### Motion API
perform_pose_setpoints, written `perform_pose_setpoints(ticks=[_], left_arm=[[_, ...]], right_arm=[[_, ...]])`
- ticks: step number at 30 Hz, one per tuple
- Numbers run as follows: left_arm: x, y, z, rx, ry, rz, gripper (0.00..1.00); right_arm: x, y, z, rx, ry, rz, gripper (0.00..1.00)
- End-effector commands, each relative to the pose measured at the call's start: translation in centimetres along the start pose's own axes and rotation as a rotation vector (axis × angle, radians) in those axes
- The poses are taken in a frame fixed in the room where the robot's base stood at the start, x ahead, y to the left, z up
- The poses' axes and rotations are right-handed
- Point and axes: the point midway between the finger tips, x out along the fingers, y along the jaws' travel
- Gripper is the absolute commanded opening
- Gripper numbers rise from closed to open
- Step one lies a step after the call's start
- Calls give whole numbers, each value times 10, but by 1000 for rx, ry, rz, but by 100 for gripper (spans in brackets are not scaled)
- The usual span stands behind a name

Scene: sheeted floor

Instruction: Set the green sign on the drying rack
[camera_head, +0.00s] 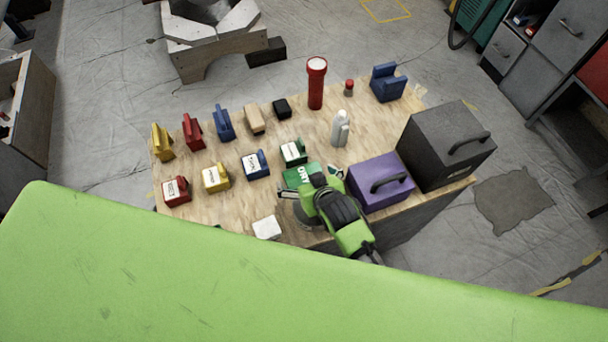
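A flat green piece with white lettering (299,175) lies on the wooden tabletop (222,148), just left of my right gripper (318,181). My wrist covers part of that area, and whether the gripper touches the green piece cannot be told. Just behind it stands a green block with a white label (293,152). Which of these is the green sign is not certain. The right gripper points down over the table front; its fingers are mostly hidden under the wrist. No drying rack can be clearly made out. My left gripper is not in view.
Red (176,191), yellow (215,178) and blue (255,164) labelled blocks stand to the left. A purple box (379,181) and a black case (445,146) crowd the right. A red flashlight (316,83) and white bottle (340,129) stand behind.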

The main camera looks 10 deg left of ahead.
Motion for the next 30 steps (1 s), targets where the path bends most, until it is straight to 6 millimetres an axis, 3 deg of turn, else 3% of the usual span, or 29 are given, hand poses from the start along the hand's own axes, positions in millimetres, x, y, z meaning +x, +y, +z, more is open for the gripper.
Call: perform_pose_setpoints(ticks=[1,4,8,17,30], left_arm=[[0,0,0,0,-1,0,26],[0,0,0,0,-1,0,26],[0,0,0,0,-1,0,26],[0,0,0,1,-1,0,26],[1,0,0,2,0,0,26]], right_arm=[[0,0,0,0,0,0,85],[0,0,0,0,0,0,60],[0,0,0,0,0,0,55],[-5,0,-5,1,1,0,55],[-57,0,-63,1,3,0,55]])
